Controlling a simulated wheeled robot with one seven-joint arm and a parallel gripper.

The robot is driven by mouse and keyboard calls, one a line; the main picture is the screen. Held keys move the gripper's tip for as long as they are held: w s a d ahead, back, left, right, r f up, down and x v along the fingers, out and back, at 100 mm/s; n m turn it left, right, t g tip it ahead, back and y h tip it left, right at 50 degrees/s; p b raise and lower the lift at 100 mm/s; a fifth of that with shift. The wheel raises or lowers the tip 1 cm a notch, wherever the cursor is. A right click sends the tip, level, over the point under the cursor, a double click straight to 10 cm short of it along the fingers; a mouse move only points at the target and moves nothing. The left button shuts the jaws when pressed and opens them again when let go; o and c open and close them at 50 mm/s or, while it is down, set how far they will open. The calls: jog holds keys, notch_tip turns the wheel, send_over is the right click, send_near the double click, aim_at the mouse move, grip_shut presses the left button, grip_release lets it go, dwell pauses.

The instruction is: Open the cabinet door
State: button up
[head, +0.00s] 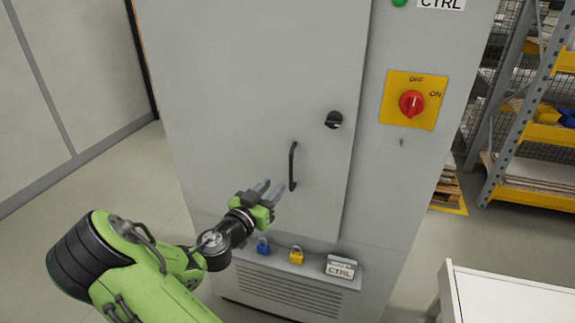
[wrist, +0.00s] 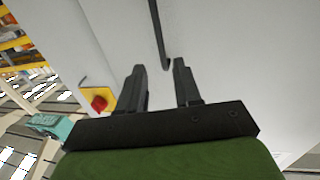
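The grey cabinet door (head: 252,75) is closed, flush with the cabinet front. Its black bar handle (head: 292,166) stands upright near the door's right edge; it also shows in the wrist view (wrist: 158,32). A black round knob (head: 334,119) sits above and right of the handle. My gripper (head: 270,189) is open and empty, just left of the handle's lower end in the head view. In the wrist view my gripper (wrist: 160,72) has its two fingers apart, with the handle's end just beyond the fingertips, near the gap. I cannot tell whether they touch.
A red rotary switch (head: 411,103) on a yellow plate is right of the door. A white table (head: 510,298) stands at lower right, shelving (head: 530,110) behind. Floor at left is clear.

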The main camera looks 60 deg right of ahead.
jog(key=p, duration=0.3)
send_over(291, 188)
jog(key=shift+w+d, duration=0.15)
jog(key=shift+d, duration=0.25)
jog(key=shift+b, duration=0.3)
grip_shut()
